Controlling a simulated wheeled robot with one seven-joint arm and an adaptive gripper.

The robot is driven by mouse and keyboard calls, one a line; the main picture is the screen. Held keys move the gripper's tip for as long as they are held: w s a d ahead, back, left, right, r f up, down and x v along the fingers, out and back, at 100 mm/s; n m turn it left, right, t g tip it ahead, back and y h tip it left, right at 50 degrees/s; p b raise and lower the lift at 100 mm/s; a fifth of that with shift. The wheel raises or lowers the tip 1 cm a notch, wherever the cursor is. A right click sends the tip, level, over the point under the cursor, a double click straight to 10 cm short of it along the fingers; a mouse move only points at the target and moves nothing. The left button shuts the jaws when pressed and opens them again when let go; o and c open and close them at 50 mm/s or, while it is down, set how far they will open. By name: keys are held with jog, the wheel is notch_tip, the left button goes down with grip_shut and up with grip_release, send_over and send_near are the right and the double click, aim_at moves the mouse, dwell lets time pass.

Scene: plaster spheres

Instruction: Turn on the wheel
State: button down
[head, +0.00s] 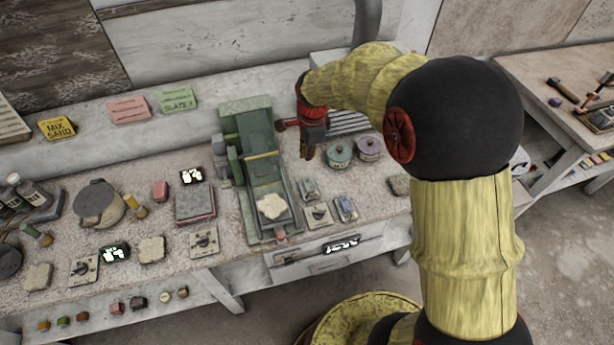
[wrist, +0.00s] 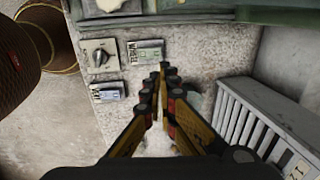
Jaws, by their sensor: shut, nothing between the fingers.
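A green machine (head: 262,180) with a pale slab (head: 272,206) on its bed stands on the bench; I cannot tell for certain that it holds the wheel. Its green side also shows along the top of the wrist view (wrist: 190,17). A switch plate with a knob (head: 318,213) lies just right of the machine's front end; the wrist view shows it at upper left (wrist: 99,57). My gripper (head: 309,154) is right of the machine, pointing down above the bench. In the wrist view its fingers (wrist: 166,72) are together and empty, apart from the plate.
Small blue-grey devices (head: 346,208) (wrist: 145,52) lie beside the switch plate. Two lidded pots (head: 340,155) (head: 370,147) stand right of my gripper. A grey vented box (wrist: 255,115) is close on the right in the wrist view. Other knob plates (head: 204,240) (head: 83,268) lie left of the machine.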

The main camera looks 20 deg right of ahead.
aim_at(306, 179)
jog(key=f+b, duration=0.1)
jog(key=f, duration=0.3)
jog(key=w+f+b, duration=0.1)
jog(key=f, duration=0.4)
jog(key=w+f+b, duration=0.1)
jog(key=f, duration=0.3)
jog(key=shift+w+f, duration=0.15)
jog(key=shift+f, duration=0.2)
jog(key=shift+g+p, duration=0.4)
jog(key=shift+p, duration=0.25)
